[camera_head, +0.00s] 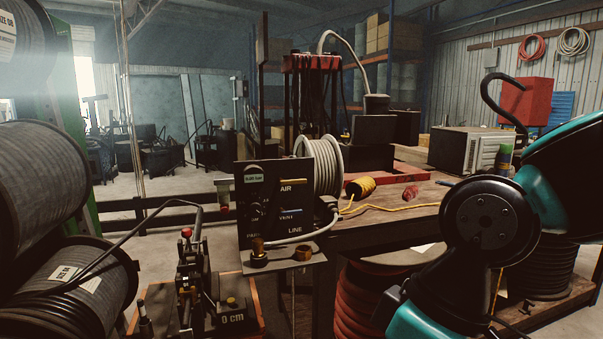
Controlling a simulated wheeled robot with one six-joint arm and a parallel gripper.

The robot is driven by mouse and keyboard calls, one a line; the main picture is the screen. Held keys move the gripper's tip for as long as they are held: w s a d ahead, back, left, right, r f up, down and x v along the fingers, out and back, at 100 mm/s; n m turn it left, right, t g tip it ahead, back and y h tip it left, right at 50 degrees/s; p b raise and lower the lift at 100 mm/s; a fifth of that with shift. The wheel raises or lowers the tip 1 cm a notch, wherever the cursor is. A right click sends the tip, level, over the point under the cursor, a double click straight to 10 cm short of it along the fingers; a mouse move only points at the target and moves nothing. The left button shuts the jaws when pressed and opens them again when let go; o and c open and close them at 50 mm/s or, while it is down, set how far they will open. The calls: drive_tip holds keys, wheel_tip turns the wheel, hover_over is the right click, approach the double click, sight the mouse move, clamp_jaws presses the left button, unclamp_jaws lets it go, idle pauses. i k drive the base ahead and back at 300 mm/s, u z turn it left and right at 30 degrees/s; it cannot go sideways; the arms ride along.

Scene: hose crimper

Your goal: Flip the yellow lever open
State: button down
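The yellow lever (293,182) is a thin bar on the upper right of a black control panel (247,205), beside the word AIR. It looks level, pointing sideways. A blue lever (291,211) sits below it on the same panel, by a label that seems to read VENT. My arm, teal and black, fills the right side, well apart from the panel. My gripper does not show in this view, so its opening and anything in it are hidden.
A coil of pale hose (322,167) stands right behind the panel. A workbench (400,212) holds a yellow cord reel (361,187). A crimping device (192,270) stands at front left, near large black hose reels (40,180). The space just before the panel's levers looks clear.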

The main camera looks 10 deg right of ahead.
sight(281, 182)
drive_tip(key=z, duration=0.2)
drive_tip(key=i, duration=1.25)
drive_tip(key=u, duration=0.3)
